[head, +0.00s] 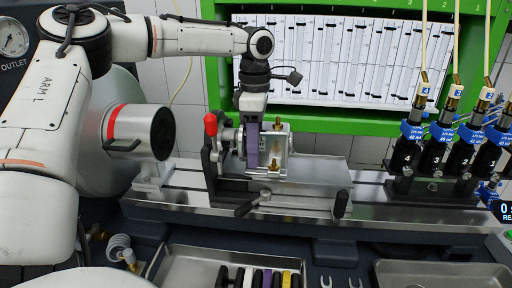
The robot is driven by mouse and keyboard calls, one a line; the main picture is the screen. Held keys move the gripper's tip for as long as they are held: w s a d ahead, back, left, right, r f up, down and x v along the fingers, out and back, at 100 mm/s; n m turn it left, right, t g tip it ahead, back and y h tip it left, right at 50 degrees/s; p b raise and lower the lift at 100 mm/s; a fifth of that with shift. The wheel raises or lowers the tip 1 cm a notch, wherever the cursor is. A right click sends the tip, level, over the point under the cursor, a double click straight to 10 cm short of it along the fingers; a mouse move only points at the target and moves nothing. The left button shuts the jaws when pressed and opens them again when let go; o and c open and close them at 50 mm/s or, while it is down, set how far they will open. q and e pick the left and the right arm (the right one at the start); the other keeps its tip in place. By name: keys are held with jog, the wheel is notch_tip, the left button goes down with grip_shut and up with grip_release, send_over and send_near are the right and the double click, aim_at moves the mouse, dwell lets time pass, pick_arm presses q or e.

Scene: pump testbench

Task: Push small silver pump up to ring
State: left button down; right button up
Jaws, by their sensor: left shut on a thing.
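The small silver pump (275,152), a bright metal block with brass fittings above and below, sits at the middle of the bench, above the metal tray. My left gripper (252,148) reaches down from above at the pump's left side. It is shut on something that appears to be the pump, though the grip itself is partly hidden. The ring (228,138) appears to be the round metal part on the dark upright mount, just left of the gripper. Any gap between pump and ring is hard to tell. My right gripper is not in view.
A red-knobbed lever (210,124) stands left of the ring. Two dark-handled levers (254,203) (341,205) stick out in front. A large silver cylinder (138,135) is at left, and several black injectors (437,150) stand at right. The rail between tray and injectors is clear.

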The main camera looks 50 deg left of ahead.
aim_at(234, 146)
pick_arm(q)
jog(key=shift+s+a, duration=0.7)
jog(key=shift+a, duration=0.15)
jog(key=shift+s+a, duration=0.1)
jog(key=shift+a, duration=0.05)
jog(key=shift+s+a, duration=0.4)
jog(key=shift+a, duration=0.1)
jog(key=shift+s+a, duration=0.1)
dwell(0.5)
jog(key=shift+s+a, duration=0.3)
jog(key=shift+a, duration=0.05)
jog(key=c, duration=0.8)
grip_release()
jog(key=shift+s, duration=0.1)
